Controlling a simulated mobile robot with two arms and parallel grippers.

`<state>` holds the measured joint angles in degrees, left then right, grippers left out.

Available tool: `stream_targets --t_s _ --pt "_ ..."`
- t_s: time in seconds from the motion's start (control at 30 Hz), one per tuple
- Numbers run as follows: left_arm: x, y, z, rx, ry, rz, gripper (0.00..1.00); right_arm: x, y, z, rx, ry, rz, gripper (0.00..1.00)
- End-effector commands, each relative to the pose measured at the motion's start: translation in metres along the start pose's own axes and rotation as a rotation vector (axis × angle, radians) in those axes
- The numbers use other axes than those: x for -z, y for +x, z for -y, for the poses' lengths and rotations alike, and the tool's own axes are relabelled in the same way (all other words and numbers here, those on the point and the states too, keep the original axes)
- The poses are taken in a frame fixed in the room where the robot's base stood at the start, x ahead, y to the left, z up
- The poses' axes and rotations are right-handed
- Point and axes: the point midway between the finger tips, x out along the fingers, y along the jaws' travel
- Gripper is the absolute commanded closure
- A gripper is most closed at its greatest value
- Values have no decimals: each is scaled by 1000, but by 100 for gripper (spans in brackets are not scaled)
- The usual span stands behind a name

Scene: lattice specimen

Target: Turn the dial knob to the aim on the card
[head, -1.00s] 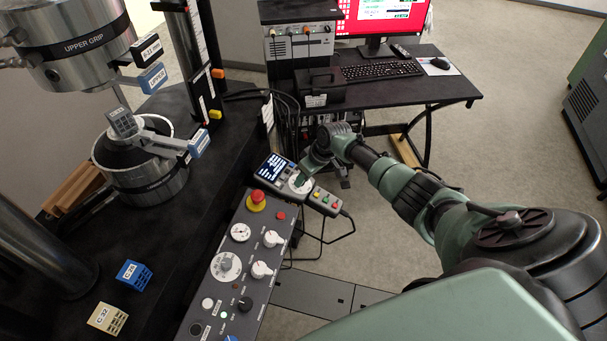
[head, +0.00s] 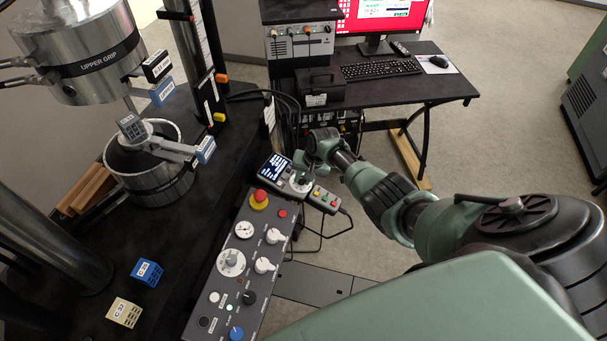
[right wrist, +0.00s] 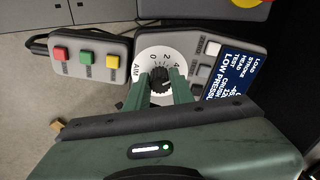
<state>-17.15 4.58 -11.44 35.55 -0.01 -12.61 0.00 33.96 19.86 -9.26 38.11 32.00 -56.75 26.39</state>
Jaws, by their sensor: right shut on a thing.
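The dial knob (right wrist: 159,84) is black and sits in the middle of a round white dial face (right wrist: 143,57) marked 0, 2, 4 and AIM. The dial is on a grey handset with a blue screen (right wrist: 232,80); the handset shows in the head view too (head: 275,165). My right gripper (right wrist: 162,80) is shut on the dial knob, with one green finger on each side of it. In the head view the right gripper (head: 303,172) reaches down to the dial and hides part of it. I cannot make out a separate card. My left gripper is not in view.
A small box with red, green and yellow buttons (right wrist: 87,58) adjoins the handset. A control panel (head: 240,262) with knobs and a red stop button (head: 259,199) lies nearer. The test machine's lower grip (head: 150,180) stands left, and a desk (head: 440,85) stands behind.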

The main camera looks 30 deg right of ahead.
Motion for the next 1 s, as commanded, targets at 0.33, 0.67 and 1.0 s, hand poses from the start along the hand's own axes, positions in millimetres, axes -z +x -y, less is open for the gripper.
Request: stream_targets --t_s 0.33,0.67,1.0 --pt "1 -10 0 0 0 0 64 1 -2 2 -41 327 -1 100" --pt "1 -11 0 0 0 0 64 2 -1 2 -81 637 -2 100" --pt "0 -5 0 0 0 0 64 3 0 2 -123 956 -2 100"
